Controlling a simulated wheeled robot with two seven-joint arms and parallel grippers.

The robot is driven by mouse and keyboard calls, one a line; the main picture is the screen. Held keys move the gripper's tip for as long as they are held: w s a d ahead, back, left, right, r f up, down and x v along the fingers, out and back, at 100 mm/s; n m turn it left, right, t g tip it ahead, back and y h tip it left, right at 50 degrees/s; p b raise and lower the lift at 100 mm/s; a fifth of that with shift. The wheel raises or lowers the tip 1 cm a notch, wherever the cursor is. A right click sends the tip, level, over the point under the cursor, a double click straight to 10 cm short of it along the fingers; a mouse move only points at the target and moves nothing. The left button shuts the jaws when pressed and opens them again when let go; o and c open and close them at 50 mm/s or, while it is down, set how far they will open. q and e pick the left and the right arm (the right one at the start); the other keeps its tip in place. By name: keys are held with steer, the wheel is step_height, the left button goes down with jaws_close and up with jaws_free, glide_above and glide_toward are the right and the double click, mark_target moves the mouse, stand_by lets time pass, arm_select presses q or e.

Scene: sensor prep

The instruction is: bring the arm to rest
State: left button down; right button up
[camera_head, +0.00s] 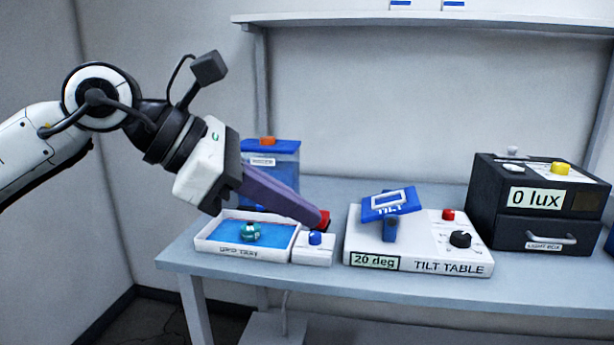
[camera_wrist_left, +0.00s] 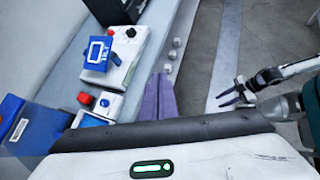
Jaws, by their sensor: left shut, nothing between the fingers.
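My left arm comes in from the left in the head view. Its gripper (camera_head: 314,216) is shut and empty, with purple fingers pointing down and right. The fingertips appear in front of or close to a red button; I cannot tell if they touch it. In the left wrist view the shut purple fingers (camera_wrist_left: 160,84) point away over the table's front edge.
On the table (camera_head: 330,285) stand a white tray (camera_head: 213,247) with a teal item (camera_head: 250,232), a small box with a blue knob (camera_head: 315,239), a tilt table (camera_head: 418,265) reading 20 deg, and a light box (camera_head: 535,233) reading 0 lux. A blue-lidded container (camera_head: 285,158) stands behind.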

arm_select(q)
steer(key=s+d+f+n+g+h, duration=0.2)
steer(key=s+d+n+g+h, duration=0.25)
steer(key=d+h, duration=0.3)
steer(key=w+a+f+n+t+y+p, duration=0.15)
steer(key=a+f+n+t, duration=0.4)
steer(key=n, duration=0.55)
steer(key=w+a+f+n+t+y, duration=0.2)
steer(key=w+f+n+t+y, duration=0.1)
steer(key=f+n+t, duration=0.65)
steer(key=w+a+f+n+t+y, duration=0.2)
steer(key=a+f+n+t+y, duration=0.3)
steer(key=n, duration=0.8)
steer(key=s+a+f+n+g+y, duration=0.2)
steer(key=s+a+f+n+g, duration=0.15)
steer(key=f, duration=0.55)
steer(key=s+a+f+n+g+y, duration=0.15)
steer(key=s+f+n, duration=0.25)
steer(key=f, duration=0.4)
steer(key=s+a+f+n+g+y, duration=0.1)
steer(key=s+a+f+n+g, duration=0.1)
steer(key=s+f, duration=0.4)
steer(key=s+a+f+n+g+y+p, duration=0.1)
steer(key=s+a+f+n+g, duration=0.1)
steer(key=s+f, duration=0.4)
steer(key=shift+s+a+f+g, duration=0.25)
steer(key=shift+s+g, duration=0.4)
steer(key=shift+s, duration=0.55)
